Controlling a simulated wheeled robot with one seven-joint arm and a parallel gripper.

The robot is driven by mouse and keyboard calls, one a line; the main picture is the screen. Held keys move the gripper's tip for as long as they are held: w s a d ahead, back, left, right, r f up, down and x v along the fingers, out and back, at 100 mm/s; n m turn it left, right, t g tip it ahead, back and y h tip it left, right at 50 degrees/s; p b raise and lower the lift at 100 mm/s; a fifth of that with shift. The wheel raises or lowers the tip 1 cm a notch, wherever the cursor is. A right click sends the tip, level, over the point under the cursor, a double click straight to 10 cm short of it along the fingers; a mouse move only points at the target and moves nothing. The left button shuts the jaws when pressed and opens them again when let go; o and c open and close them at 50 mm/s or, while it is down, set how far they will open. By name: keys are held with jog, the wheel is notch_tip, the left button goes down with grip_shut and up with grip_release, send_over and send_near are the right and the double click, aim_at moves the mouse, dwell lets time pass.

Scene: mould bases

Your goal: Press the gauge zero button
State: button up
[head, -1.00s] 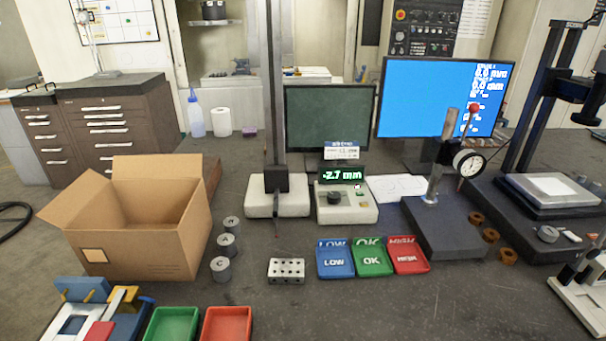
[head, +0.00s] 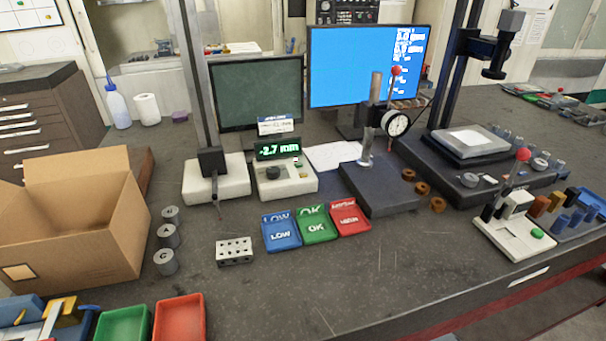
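The gauge readout box (head: 291,187) stands on the bench near the middle of the view, with a pale body and a dark display (head: 278,149) showing -2.7 mm in green. On its top are a black knob (head: 272,173) and a small green button (head: 298,164) near the right rear; a small light button beside it is too small to read. The height gauge stand (head: 216,181) with its tall column and probe is just left of the box. Which button is the zero cannot be read. My gripper is not in view.
Blue LOW (head: 281,243), green OK (head: 316,234) and red (head: 349,226) trays lie in front of the gauge. A dial gauge stand (head: 381,205) is to the right, an open cardboard box (head: 86,239) to the left. The front bench area (head: 330,290) is clear.

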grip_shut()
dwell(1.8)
